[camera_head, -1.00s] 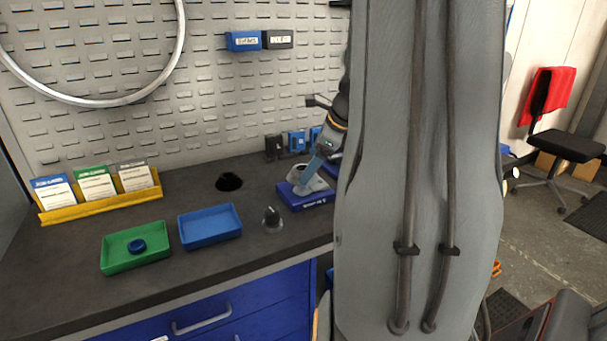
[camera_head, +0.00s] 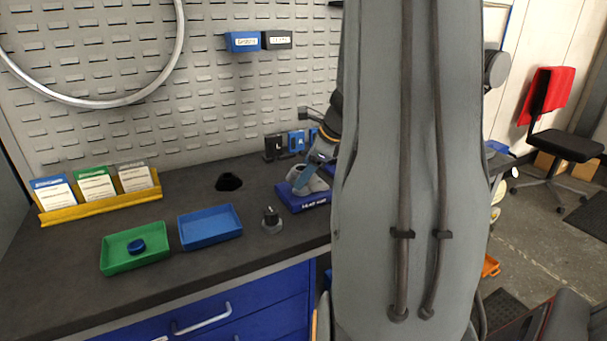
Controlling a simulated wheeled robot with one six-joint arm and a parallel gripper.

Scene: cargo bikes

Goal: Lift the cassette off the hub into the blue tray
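The blue tray (camera_head: 210,240) lies empty on the dark bench. A blue stand (camera_head: 309,204) with white lettering stands to its right and holds a grey rounded piece (camera_head: 318,184). I cannot make out cassette and hub apart there. My gripper (camera_head: 303,184) reaches down over the stand from the right, its blue-grey finger at or against the grey piece. Only part of it shows, so I cannot tell how wide it is or whether it holds anything. My large grey arm link hides what lies right of the stand.
A green tray (camera_head: 107,257) with a dark blue ring (camera_head: 136,246) lies left of the blue tray. A small dark knob-like piece (camera_head: 270,216) stands between blue tray and stand. A black round item (camera_head: 229,182) lies behind. A yellow card holder (camera_head: 100,208) stands at left.

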